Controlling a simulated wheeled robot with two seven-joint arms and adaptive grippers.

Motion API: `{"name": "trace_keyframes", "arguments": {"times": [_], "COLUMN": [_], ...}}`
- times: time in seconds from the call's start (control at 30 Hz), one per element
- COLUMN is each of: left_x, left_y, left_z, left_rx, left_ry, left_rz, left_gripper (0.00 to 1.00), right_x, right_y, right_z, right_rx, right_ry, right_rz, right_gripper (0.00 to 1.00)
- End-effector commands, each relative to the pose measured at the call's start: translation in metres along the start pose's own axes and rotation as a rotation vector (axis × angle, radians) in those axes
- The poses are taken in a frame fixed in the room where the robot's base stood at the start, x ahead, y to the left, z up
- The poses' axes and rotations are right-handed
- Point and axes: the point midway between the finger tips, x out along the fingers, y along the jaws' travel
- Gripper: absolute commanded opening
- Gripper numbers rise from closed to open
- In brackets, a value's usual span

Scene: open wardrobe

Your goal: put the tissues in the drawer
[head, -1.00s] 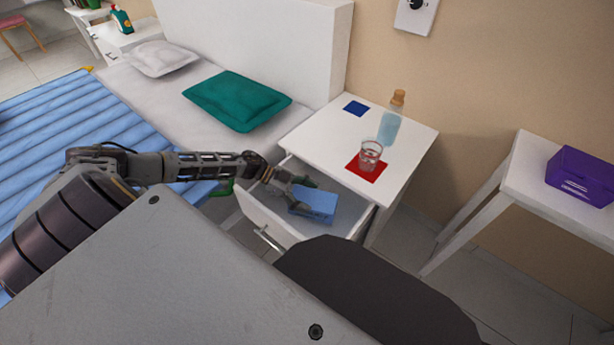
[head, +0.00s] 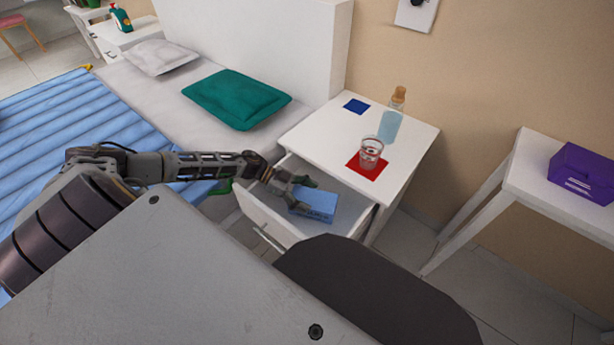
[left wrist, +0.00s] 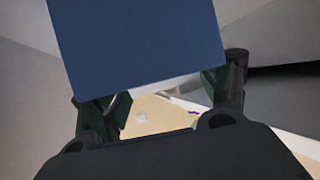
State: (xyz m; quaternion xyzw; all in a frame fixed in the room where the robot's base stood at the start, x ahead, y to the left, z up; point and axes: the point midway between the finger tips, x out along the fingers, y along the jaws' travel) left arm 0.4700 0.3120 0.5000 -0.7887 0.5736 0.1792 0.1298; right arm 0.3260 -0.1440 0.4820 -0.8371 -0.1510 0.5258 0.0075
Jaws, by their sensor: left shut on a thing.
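The tissues, a blue box (head: 318,206), are inside the open drawer (head: 267,217) of the white nightstand. My left gripper (head: 299,193) reaches into the drawer from the left and is shut on the box's near left end. In the left wrist view, the blue box (left wrist: 140,40) sits between the two dark fingers of my left gripper (left wrist: 165,92). I cannot tell whether the box touches the drawer bottom. My right gripper is not in view.
The nightstand top (head: 320,135) holds a glass (head: 371,152) on a red mat (head: 367,172), a bottle (head: 390,125) and a blue mat (head: 356,106). A white side table (head: 525,180) at right carries a purple box (head: 582,173). The bed (head: 150,110) lies left.

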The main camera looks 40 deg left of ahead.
Motion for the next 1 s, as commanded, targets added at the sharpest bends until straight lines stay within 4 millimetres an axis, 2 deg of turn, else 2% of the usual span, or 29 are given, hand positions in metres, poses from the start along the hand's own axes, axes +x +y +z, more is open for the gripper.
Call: {"name": "trace_keyframes", "arguments": {"times": [0.9, 0.93, 1.0], "left_x": [0.0051, 0.005, 0.0049], "left_y": [-0.0004, -0.0004, -0.0004], "left_z": [0.0095, 0.0093, 0.0092], "left_rx": [0.0, 0.001, 0.001], "left_ry": [0.001, 0.001, 0.001], "left_rz": [0.0, 0.0, 0.0], "left_gripper": [0.39, 0.78, 0.87], "right_x": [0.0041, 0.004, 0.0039], "right_y": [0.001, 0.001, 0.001], "right_z": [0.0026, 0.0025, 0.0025], "right_rx": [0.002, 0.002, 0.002], "right_ry": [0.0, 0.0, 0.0], "right_rz": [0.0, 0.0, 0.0], "right_gripper": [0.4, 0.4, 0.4]}}
